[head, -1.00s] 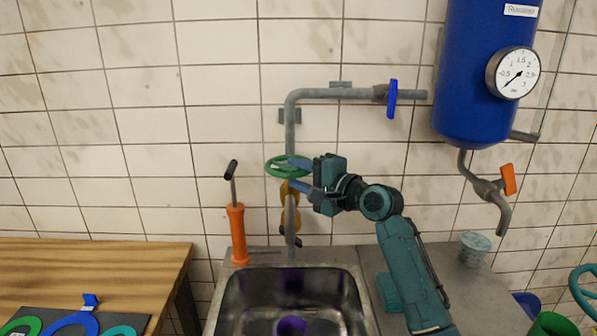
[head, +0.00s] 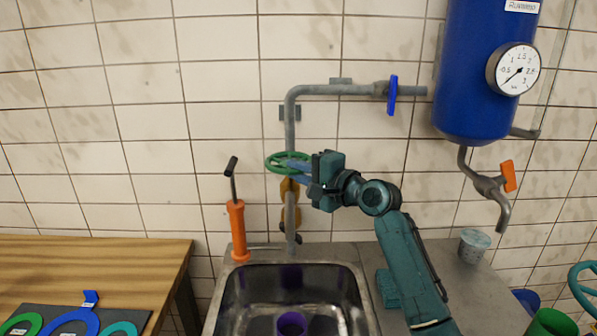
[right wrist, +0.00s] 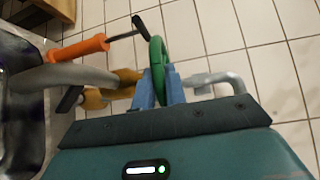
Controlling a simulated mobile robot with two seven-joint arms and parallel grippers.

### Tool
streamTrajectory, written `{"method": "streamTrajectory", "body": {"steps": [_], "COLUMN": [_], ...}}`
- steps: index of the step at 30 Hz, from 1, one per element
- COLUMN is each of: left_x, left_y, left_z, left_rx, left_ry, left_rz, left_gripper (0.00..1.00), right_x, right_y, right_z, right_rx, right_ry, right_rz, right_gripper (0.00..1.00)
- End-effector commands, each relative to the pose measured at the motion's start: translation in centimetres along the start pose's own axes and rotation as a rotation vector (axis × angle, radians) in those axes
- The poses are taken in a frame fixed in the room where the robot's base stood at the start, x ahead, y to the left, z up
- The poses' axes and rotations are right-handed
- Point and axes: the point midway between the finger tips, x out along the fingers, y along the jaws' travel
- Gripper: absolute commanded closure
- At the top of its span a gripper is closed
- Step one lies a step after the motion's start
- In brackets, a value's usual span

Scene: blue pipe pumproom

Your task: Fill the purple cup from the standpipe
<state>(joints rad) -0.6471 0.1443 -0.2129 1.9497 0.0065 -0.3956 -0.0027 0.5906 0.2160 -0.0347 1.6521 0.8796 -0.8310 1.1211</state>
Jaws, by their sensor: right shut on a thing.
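The purple cup (head: 291,323) stands in the metal sink (head: 345,290), at the lower edge of the head view. Its dark open top shows; its lower part is cut off. The grey standpipe (head: 291,210) rises behind the sink and carries a green handwheel (head: 273,161). My right gripper (head: 293,172) reaches in from the right and is shut on the wheel's rim. In the right wrist view its blue fingers (right wrist: 160,88) sit on both sides of the green wheel (right wrist: 158,58). I cannot tell whether water runs. My left gripper is not in view.
An orange hand pump (head: 237,230) stands left of the pipe. A blue tank with a gauge (head: 516,69) and an orange-handled tap (head: 508,176) hangs right. A grey speckled cup (head: 474,245) stands on the counter. A wooden table (head: 90,260) is at left.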

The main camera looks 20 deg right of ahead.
Motion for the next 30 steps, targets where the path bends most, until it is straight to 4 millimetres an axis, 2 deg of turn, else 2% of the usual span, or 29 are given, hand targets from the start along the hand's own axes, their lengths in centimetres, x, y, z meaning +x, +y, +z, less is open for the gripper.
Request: {"method": "streamTrajectory", "body": {"steps": [6,18,29,30], "left_x": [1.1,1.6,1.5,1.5], "left_y": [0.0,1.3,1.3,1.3], "left_z": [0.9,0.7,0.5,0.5], "left_rx": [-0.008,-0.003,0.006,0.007], "left_ry": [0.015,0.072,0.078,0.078], "left_rz": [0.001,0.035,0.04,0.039], "left_gripper": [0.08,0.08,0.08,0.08], "right_x": [-0.1,-0.3,-0.4,-0.4], "right_y": [0.5,0.2,0.0,0.0], "right_z": [-0.7,-1.9,-1.9,-1.9], "right_rx": [-0.006,-0.019,-0.022,-0.022], "right_ry": [-0.104,-0.377,-0.402,-0.402], "right_rz": [0.006,0.015,0.012,0.012], "right_gripper": [1.0,1.0,1.0,0.86]}}
